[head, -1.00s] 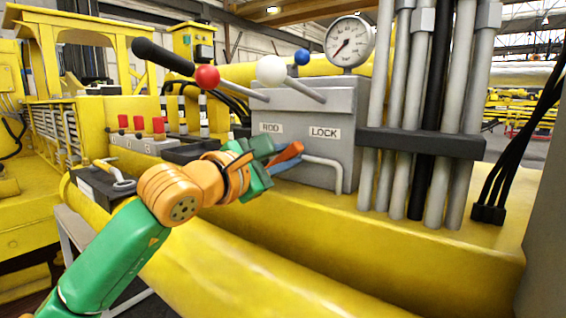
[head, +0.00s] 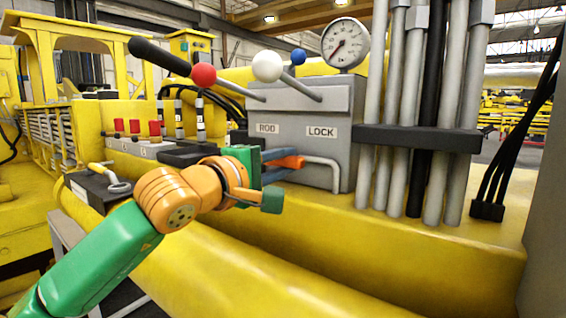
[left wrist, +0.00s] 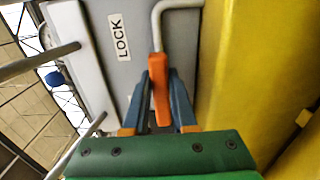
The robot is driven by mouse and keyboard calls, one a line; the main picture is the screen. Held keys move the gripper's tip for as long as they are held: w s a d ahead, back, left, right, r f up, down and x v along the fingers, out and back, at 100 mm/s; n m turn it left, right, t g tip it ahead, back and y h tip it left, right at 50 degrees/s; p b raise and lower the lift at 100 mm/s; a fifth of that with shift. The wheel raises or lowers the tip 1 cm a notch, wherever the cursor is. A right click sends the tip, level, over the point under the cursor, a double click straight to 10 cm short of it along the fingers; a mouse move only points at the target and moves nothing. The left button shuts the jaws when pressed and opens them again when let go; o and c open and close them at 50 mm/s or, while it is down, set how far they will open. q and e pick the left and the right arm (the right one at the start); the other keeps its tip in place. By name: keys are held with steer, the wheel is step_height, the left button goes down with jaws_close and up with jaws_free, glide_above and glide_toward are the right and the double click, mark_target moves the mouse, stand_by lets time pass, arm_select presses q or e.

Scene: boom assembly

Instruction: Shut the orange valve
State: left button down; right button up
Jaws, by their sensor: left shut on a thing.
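The orange valve handle (head: 294,162) sits low on the front of the grey box, beside the bent grey pipe. It points roughly level toward my gripper. My left gripper (head: 280,163) has its blue fingers around the handle and is shut on it. In the left wrist view the handle (left wrist: 160,92) lies between the two blue fingers. The valve body behind the handle is hidden. My right gripper is in neither current view.
The grey box (head: 290,147) carries ROD and LOCK labels, with a gauge (head: 346,45) above. Levers with red (head: 203,75) and white (head: 267,66) knobs jut out over my gripper. Grey pipes (head: 400,110) stand to the right. A yellow boom (head: 230,265) runs below.

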stand_by(0.6)
arm_select(q)
steer(key=c, duration=0.7)
jaws_free()
steer(key=shift+s+f, duration=0.1)
steer(key=b+v, duration=0.4)
steer(key=v, duration=0.3)
